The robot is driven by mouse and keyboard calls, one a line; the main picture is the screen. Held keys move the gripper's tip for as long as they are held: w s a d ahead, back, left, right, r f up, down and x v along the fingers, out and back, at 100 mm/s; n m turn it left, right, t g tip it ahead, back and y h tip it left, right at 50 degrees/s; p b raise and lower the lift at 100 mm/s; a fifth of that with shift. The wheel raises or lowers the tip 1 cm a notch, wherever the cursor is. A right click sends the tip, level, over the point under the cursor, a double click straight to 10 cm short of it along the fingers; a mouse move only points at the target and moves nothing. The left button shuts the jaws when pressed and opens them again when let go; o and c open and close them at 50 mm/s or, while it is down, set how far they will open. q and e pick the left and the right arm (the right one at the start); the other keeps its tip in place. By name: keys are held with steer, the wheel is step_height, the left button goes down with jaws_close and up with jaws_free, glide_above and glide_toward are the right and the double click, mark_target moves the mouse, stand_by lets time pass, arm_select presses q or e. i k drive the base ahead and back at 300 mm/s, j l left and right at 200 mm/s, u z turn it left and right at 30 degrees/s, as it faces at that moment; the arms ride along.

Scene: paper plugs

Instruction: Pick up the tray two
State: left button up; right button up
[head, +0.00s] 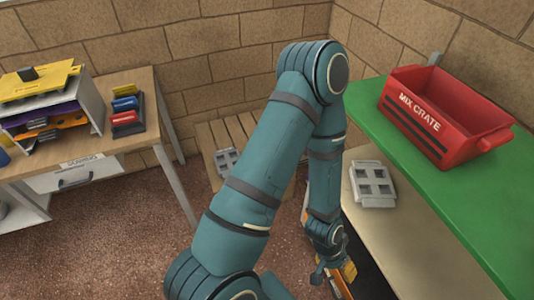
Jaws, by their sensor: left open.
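A grey tray with square openings (372,185) lies on the beige lower surface in front of the green bench top, at right. A second grey tray (227,161) lies on the slatted wooden surface by the back wall, partly hidden by my left arm. I see no label that tells which one is tray two. My left gripper (331,274) is low, below and left of the right-hand tray, apart from both trays. It is open, and its fingers are small and partly hidden. My right gripper is out of view.
A red crate marked MIX CRATE (445,118) stands on the green bench top (490,220). Orange and dark items (347,277) lie near my left gripper. A wooden desk (140,85) with a paper organiser (50,105) stands at left. The reddish floor (130,245) between is clear.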

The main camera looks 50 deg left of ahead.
mark_target(229, 163)
steer(key=u, duration=2.05)
steer(key=i+j+z, duration=0.1)
steer(key=z, duration=1.1)
steer(key=i+j+z, duration=0.15)
steer(key=j+z, duration=0.6)
steer(key=j, duration=0.15)
steer(key=j+z, duration=0.25)
steer(key=j, duration=1.25)
steer(key=i, duration=0.05)
